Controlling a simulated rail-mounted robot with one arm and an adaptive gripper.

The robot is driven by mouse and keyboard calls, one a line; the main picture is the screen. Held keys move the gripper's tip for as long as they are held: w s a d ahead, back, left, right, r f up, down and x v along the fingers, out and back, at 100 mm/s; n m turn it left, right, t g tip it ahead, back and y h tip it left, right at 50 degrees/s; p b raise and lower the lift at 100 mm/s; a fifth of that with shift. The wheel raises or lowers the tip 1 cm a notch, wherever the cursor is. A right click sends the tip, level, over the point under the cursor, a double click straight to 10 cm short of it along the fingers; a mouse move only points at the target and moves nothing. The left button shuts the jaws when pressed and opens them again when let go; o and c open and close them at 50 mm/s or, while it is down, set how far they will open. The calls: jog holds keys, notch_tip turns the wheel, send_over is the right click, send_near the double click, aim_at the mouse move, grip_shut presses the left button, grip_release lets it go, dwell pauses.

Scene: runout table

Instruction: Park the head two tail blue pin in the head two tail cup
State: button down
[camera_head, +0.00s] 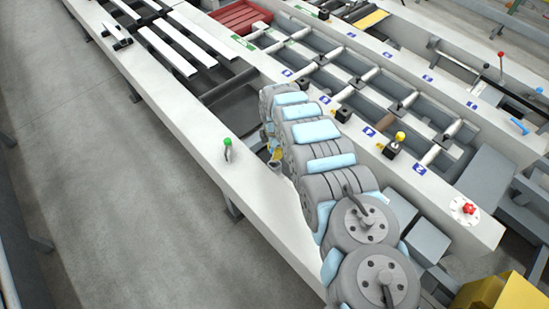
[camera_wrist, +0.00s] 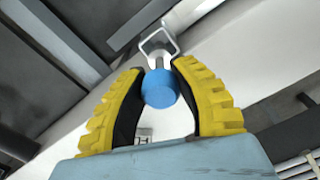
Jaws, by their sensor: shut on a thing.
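In the wrist view my gripper (camera_wrist: 157,74) has its two yellow ridged fingers closed around a blue pin (camera_wrist: 160,90), whose round blue end faces the camera. A pale metal loop or bracket (camera_wrist: 158,42) shows just beyond the fingertips; I cannot tell whether it belongs to the pin. In the head view my gripper (camera_head: 276,156) is mostly hidden behind my grey arm, over the pale near rail of the table, and the pin cannot be made out there. I cannot identify the head two tail cup in either view.
A green-knobbed lever (camera_head: 228,148) stands on the near rail (camera_head: 190,118), left of my gripper. A yellow-knobbed lever (camera_head: 396,143) and a red knob (camera_head: 468,208) stand to the right. Blue handles (camera_head: 519,126) lie at the far right. The floor at left is clear.

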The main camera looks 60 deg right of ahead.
jog(key=shift+w+f+b, duration=0.1)
jog(key=shift+f+b, duration=0.55)
jog(key=shift+f, duration=1.25)
jog(key=shift+d+f, duration=0.1)
jog(key=shift+f, duration=0.05)
jog(key=shift+f, duration=0.3)
jog(key=c, duration=0.9)
grip_release()
jog(key=shift+r, duration=0.1)
jog(key=shift+o, duration=0.2)
